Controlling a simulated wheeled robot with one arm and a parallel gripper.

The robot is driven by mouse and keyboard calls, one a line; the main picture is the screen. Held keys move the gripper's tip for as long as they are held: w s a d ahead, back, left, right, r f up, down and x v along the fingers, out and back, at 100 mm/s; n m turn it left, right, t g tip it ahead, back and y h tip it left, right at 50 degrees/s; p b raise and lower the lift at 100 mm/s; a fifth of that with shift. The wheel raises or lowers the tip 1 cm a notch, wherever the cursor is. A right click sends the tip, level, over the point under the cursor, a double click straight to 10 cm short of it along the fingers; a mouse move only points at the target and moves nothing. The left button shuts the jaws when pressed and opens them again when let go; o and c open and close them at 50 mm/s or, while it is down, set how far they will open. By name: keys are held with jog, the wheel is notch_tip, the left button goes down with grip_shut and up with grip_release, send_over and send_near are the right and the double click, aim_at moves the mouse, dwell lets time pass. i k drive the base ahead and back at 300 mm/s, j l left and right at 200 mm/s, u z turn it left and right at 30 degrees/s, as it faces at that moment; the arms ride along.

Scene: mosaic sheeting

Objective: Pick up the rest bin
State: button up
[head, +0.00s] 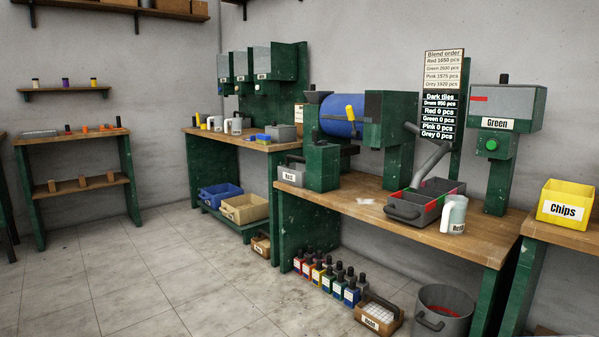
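A small grey bin (291,174) with a handle and a white label that seems to read "Rest" stands on the wooden bench (345,192), at its left end. It stands upright, just left of a green machine block (322,167). Its inside is hard to make out. My gripper is not in view.
Right of it are a blue drum (341,115), a grey divided tray (403,211) under a grey angled tube (431,160), and a white jug (454,214). Several bottles, a labelled crate (378,316) and a grey bucket (444,308) stand on the floor. The left floor is clear.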

aim_at(293, 173)
jog(key=i+j, duration=1.3)
jog(key=i+l, duration=0.1)
jog(key=i, duration=0.3)
jog(key=i+l+u, duration=0.15)
jog(key=i, duration=0.2)
jog(key=i+l, duration=0.15)
jog(key=i, duration=0.25)
